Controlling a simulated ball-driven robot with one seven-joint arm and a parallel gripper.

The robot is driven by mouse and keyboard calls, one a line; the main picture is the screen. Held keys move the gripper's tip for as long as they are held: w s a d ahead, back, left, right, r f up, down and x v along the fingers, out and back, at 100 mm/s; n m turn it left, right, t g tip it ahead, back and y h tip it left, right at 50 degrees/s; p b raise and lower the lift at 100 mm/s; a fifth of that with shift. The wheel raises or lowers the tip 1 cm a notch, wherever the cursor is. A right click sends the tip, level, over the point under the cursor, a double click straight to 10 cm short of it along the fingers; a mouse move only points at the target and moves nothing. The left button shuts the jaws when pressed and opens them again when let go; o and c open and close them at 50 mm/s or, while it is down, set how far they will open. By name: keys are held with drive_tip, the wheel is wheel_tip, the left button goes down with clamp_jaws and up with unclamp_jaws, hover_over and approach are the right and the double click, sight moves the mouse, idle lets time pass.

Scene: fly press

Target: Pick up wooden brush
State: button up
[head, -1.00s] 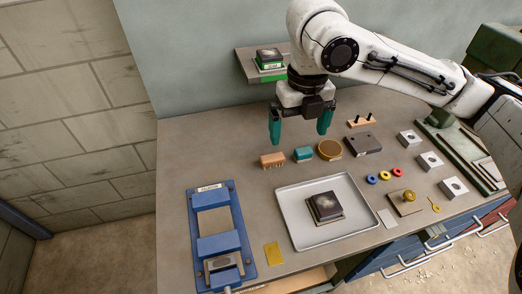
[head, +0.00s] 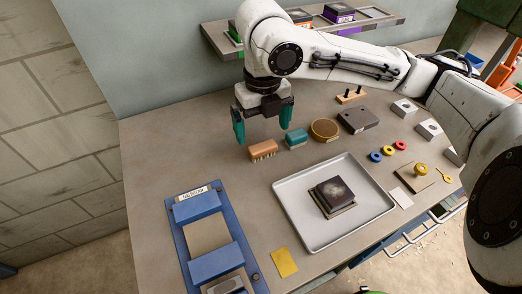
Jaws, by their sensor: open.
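The wooden brush (head: 263,149) lies on the grey bench, a tan block with pale bristles along its lower edge. It is left of a similar teal brush (head: 296,139). My gripper (head: 262,135) has two teal fingers, spread open and empty, pointing down. In the picture the fingers are just above and behind the wooden brush, one to each side. The exact height above the bench is hard to tell. No contact with the brush shows.
A round brown-topped item (head: 324,129) and a dark grey block (head: 359,120) are right of the brushes. A white tray (head: 290,200) holding a dark block is in front. A blue fixture (head: 207,243) stands front left. Bench left of the brush is clear.

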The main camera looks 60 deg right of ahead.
sight(263, 146)
drive_tip(key=shift+w+d+f, duration=0.1)
drive_tip(key=shift+d+f, duration=0.05)
drive_tip(key=shift+f, duration=1.8)
drive_tip(key=shift+w+d+f, duration=0.1)
drive_tip(key=shift+d+f, duration=0.05)
drive_tip(key=shift+f, duration=1.8)
drive_tip(key=shift+c, duration=0.4)
drive_tip(key=c, duration=0.9)
